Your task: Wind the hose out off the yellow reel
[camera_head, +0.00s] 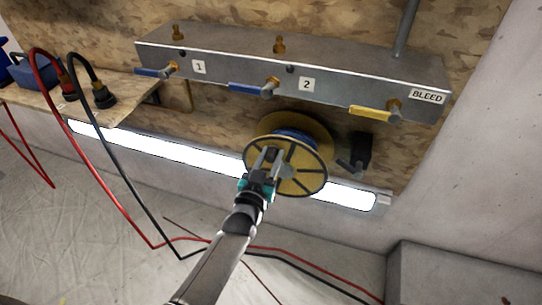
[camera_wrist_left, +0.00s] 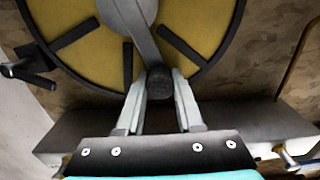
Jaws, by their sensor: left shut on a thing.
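The yellow reel (camera_head: 305,178) is mounted on the wooden wall below the grey manifold. It also fills the top of the left wrist view (camera_wrist_left: 205,25), with dark spokes and a grey crank arm (camera_wrist_left: 143,38). A little blue hose (camera_head: 294,134) shows between the reel's two discs; most of it is hidden. My left gripper (camera_head: 265,160) is in front of the reel's face. In the left wrist view its fingers are shut on the dark crank knob (camera_wrist_left: 159,83) at the end of the crank arm. My right gripper is not in view.
The grey manifold (camera_head: 330,78) with blue and yellow valve levers runs above the reel. A black fitting (camera_head: 361,150) is right of it. A bright light strip (camera_head: 160,147) runs behind. Red and black cables (camera_head: 130,220) hang left and cross the floor.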

